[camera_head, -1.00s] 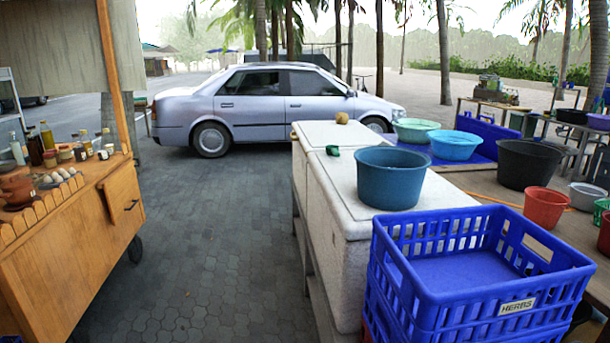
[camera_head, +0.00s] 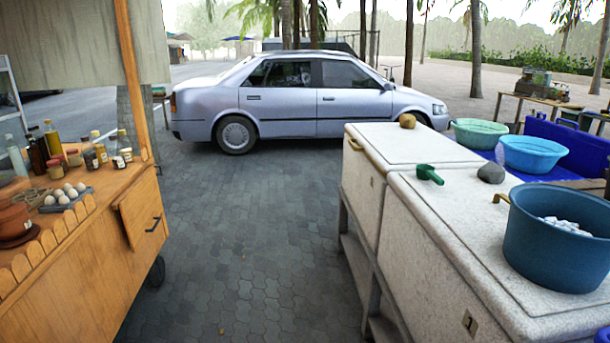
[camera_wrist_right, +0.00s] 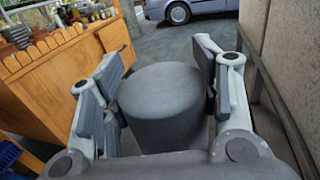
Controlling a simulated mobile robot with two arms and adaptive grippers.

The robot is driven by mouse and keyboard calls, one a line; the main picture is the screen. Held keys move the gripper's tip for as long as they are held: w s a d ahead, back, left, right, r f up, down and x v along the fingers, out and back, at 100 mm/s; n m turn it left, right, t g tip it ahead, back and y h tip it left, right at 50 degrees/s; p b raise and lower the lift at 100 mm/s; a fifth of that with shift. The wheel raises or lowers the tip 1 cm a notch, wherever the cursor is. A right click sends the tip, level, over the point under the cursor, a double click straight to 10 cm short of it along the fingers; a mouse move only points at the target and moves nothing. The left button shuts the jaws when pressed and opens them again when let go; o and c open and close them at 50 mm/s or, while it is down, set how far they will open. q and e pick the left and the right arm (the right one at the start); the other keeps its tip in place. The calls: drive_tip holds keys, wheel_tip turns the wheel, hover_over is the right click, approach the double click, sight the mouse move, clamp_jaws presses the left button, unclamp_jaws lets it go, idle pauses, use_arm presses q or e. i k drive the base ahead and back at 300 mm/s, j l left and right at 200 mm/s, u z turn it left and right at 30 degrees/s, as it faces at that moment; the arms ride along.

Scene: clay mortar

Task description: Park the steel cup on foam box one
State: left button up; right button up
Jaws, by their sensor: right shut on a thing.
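The steel cup (camera_wrist_right: 165,105) is a plain grey cylinder in the right wrist view. My right gripper (camera_wrist_right: 160,72) is shut on it, with one finger on each side. My left gripper is in neither view. Foam box one (camera_head: 440,250) is the nearer white speckled box at the right of the head view, with a small "1" label (camera_head: 469,322) low on its side. A large blue tub (camera_head: 555,245) with white lumps in it stands on its lid. A green scoop (camera_head: 429,174) and a grey stone (camera_head: 491,173) lie near the lid's far edge.
A second foam box (camera_head: 410,145) stands behind, with a round brown object (camera_head: 407,121) on it. Green (camera_head: 478,133) and light blue (camera_head: 532,153) basins are beyond. A wooden cart (camera_head: 90,250) with bottles and eggs is at left. Paving (camera_head: 250,230) between is clear.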

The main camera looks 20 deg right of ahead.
sight(463, 208)
drive_tip(key=i+z, duration=0.25)
drive_tip(key=z, duration=0.15)
drive_tip(key=i+j+z, duration=0.15)
drive_tip(key=z, duration=0.25)
drive_tip(key=i+j+z, duration=0.25)
drive_tip(key=z, duration=0.2)
drive_tip(key=i+j+z, duration=0.25)
drive_tip(key=z, duration=0.15)
drive_tip(key=i+j+z, duration=0.2)
drive_tip(key=z, duration=0.2)
drive_tip(key=i+j+z, duration=0.15)
drive_tip(key=j+z, duration=0.25)
drive_tip(key=i+j+z, duration=0.1)
drive_tip(key=j+z, duration=0.25)
drive_tip(key=j, duration=0.15)
drive_tip(key=j+z, duration=0.4)
drive_tip(key=i+j, duration=0.05)
